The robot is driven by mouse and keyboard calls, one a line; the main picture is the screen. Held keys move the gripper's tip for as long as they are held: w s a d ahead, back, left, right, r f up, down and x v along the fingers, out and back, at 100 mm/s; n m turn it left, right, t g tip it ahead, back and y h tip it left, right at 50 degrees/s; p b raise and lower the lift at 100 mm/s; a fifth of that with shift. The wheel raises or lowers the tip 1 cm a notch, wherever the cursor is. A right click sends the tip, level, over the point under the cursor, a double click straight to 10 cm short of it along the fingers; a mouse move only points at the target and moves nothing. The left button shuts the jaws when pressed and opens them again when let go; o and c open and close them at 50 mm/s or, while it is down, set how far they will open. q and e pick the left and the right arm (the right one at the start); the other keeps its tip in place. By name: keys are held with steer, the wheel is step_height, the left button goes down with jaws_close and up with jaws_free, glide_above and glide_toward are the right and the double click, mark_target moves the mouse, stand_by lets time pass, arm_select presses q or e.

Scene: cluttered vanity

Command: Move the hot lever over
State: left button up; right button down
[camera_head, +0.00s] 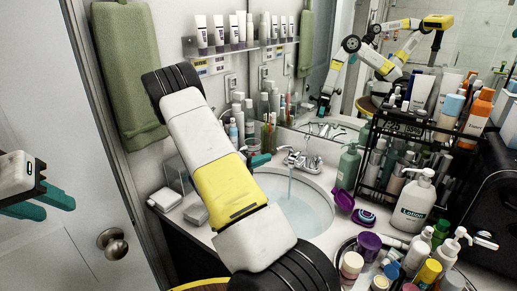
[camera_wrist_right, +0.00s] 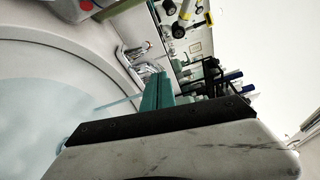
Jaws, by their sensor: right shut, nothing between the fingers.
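The chrome faucet (camera_head: 300,160) stands behind the sink basin (camera_head: 318,188), with water running from its spout. Its left lever (camera_head: 285,150) is the one nearer my right gripper; no hot marking is readable. The faucet also shows in the right wrist view (camera_wrist_right: 134,58), beyond the fingertips. My right gripper (camera_head: 259,160) is shut and empty, with its teal fingers just left of the faucet. In the right wrist view its fingers (camera_wrist_right: 157,92) point toward the faucet; contact with a lever cannot be told. My left gripper (camera_head: 42,204) is open and empty at the far left, before the door.
A cup of toothbrushes (camera_head: 269,133) stands behind my right gripper. A black rack (camera_head: 405,150) of bottles, a lotion bottle (camera_head: 413,203) and a crowded tray (camera_head: 345,250) fill the right side. A purple container (camera_head: 343,200) sits beside the basin. The basin interior is clear.

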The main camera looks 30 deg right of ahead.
steer(key=w+d+f+n+t, duration=0.1)
steer(key=w+d+n, duration=0.2)
steer(key=d, duration=0.6)
steer(key=shift+w+d+n, duration=0.15)
steer(key=shift+w+n, duration=0.05)
steer(key=shift+n, duration=0.6)
steer(key=shift+w+f, duration=0.1)
steer(key=shift+w, duration=0.1)
